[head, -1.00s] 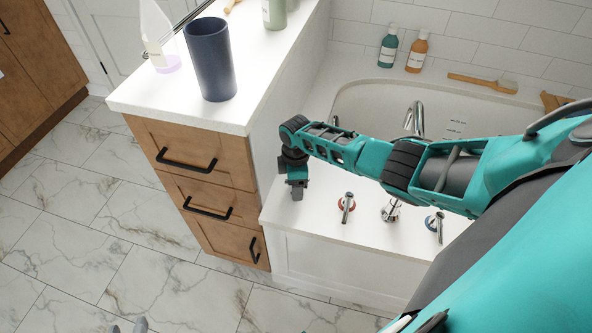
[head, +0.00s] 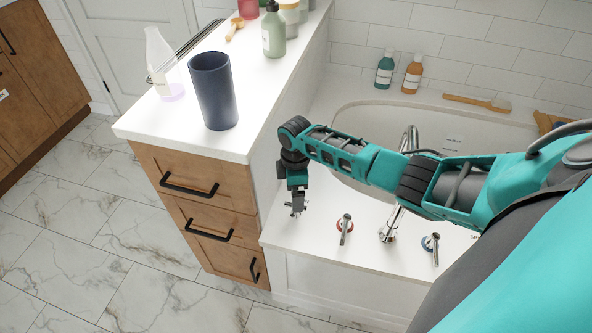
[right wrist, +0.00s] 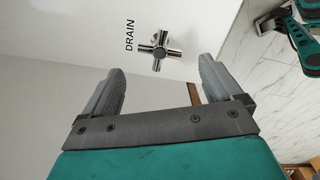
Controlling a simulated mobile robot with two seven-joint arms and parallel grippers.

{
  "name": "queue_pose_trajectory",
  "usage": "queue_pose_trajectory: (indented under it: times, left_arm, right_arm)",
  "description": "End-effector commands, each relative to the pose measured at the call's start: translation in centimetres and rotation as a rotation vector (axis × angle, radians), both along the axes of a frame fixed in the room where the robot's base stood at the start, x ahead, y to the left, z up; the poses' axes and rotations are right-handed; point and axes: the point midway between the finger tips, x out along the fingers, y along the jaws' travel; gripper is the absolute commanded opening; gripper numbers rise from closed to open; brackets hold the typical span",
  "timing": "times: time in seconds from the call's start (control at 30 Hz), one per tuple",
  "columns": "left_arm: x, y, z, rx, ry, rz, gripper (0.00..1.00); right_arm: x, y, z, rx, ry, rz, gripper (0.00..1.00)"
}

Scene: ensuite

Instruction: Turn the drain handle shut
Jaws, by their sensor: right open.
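The drain handle (right wrist: 160,52) is a small chrome cross handle in the right wrist view, beside the black word DRAIN on the white tub deck. My right gripper (right wrist: 163,68) is open, with one grey finger on each side of the view. The handle shows in the gap between the fingertips, a little beyond them, and nothing is held. In the head view my right gripper (head: 296,203) points down over the deck's left end, near the cabinet; the handle there is largely hidden by it. My left gripper is not in view.
Red-ringed (head: 345,228) and blue-ringed (head: 431,246) taps stand right of the gripper, with a chrome piece (head: 389,226) between them. The wooden cabinet (head: 190,175) with its white counter (head: 262,110) rises close on the left. A dark blue cup (head: 214,92) stands on the counter.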

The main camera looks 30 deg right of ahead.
Motion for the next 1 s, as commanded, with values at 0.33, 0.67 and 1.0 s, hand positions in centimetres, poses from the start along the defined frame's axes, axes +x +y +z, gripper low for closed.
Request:
queue_pose_trajectory:
  times: [0.33,0.67,1.0]
  left_arm:
    - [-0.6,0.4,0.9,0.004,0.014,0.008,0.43]
    - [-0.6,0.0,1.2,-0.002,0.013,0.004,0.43]
    - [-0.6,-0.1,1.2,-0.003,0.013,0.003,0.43]
  right_arm:
    - [-0.1,0.0,5.1,-0.001,0.002,0.000,0.93]
    - [-0.1,0.0,5.4,-0.001,0.003,-0.001,0.93]
    - [-0.3,0.3,5.1,0.004,-0.003,-0.004,0.93]
